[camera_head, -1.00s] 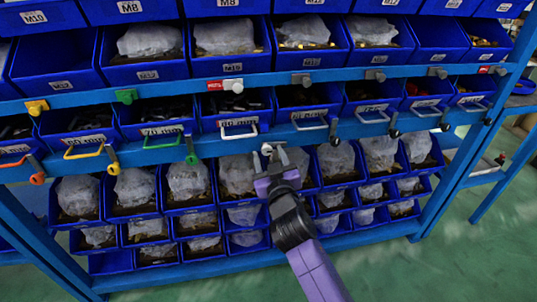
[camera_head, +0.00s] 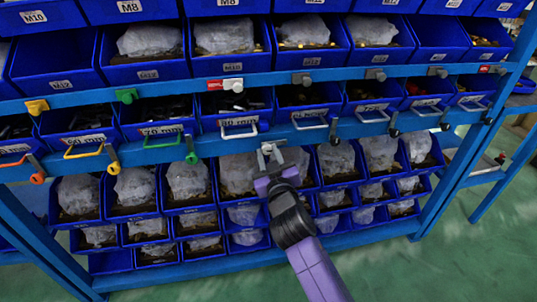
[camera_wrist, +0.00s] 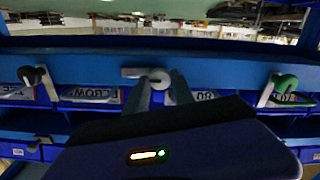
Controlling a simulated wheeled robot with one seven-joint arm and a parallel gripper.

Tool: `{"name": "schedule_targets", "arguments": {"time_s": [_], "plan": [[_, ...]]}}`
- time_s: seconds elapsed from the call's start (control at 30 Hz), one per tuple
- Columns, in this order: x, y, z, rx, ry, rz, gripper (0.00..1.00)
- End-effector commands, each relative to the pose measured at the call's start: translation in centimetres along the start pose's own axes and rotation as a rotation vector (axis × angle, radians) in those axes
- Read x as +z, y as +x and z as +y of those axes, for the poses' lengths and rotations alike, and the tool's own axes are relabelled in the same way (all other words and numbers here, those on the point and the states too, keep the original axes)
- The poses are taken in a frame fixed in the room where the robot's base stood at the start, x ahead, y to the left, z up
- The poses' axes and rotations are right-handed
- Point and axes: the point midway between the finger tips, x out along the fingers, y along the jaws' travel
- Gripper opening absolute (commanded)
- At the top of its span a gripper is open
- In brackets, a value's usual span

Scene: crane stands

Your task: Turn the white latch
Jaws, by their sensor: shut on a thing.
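The white latch (camera_head: 267,148) sits on the lower blue rail in the head view, below and right of a white wire handle (camera_head: 239,128). In the wrist view the latch (camera_wrist: 158,78) shows a round knob with a short bar pointing left. My gripper (camera_head: 271,160) reaches up to it from below. In the wrist view its two fingers (camera_wrist: 160,92) stand on either side of the knob, shut on it. The fingers hide the lower part of the knob.
Other latches line the same rail, including a green one (camera_head: 191,157) to the left and a black one (camera_head: 333,131) to the right. Blue bins (camera_head: 134,188) fill the rack below. Green floor is open in front.

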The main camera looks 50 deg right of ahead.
Motion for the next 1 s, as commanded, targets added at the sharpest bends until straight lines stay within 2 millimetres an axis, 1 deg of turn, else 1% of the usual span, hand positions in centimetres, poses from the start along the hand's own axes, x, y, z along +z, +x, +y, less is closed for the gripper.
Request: {"name": "schedule_targets", "arguments": {"time_s": [0.17, 0.2, 0.27, 0.3, 0.57, 0.67, 0.77, 1.0], "plan": [[0.0, 0.0, 0.0, -0.001, 0.001, 0.0, 0.0], [0.0, 0.0, 0.0, -0.001, 0.001, 0.0, 0.36], [0.0, 0.0, 0.0, -0.001, 0.001, 0.0, 0.47], [0.0, 0.0, 0.0, -0.001, 0.001, 0.0, 0.52], [0.0, 0.0, 0.0, 0.0, 0.001, 0.0, 0.52], [0.1, -0.4, -0.1, -0.001, 0.001, -0.001, 0.52], [0.1, -1.5, -0.1, -0.001, 0.001, -0.001, 0.52], [0.2, -5.4, -0.1, -0.002, 0.001, -0.001, 0.52]]}}
